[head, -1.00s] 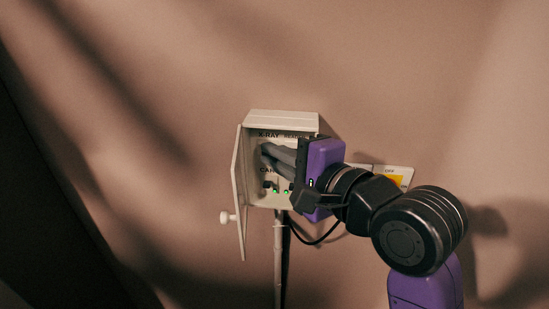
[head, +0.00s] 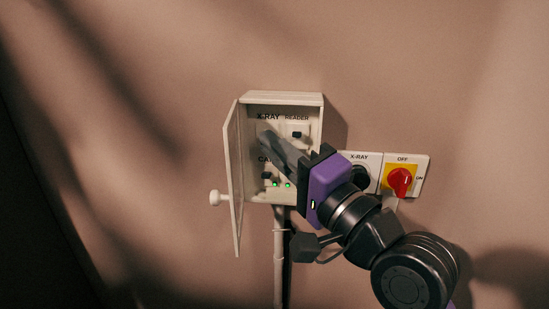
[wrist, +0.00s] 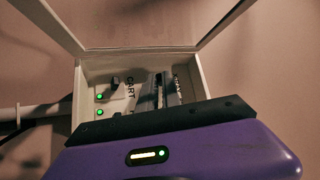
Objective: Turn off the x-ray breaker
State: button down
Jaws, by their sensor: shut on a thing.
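The white breaker box (head: 288,99) hangs open on the wall. My gripper (head: 265,139) reaches inside it from the lower right, its fingers close together under the X-RAY label (head: 268,117). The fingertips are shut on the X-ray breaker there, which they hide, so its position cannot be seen. The reader breaker (head: 297,135) is a dark switch to the right, clear of the fingers. The cart breaker (head: 267,176) sits lower left. In the wrist view the fingers (wrist: 165,90) reach into the box (wrist: 85,85).
The box door (head: 232,180) stands open at the left, with a white knob (head: 215,198). Two green lights (head: 281,184) glow low in the box. To the right, a wall panel (head: 423,163) carries a red rotary switch (head: 399,181), close to my wrist. A conduit runs down below the box.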

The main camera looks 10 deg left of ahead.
jog(key=shift+f, duration=0.1)
dwell(0.3)
jog(key=c, duration=1.8)
grip_release()
jog(key=v, duration=0.7)
jog(key=shift+s+d+b, duration=0.3)
jog(key=shift+b, duration=0.05)
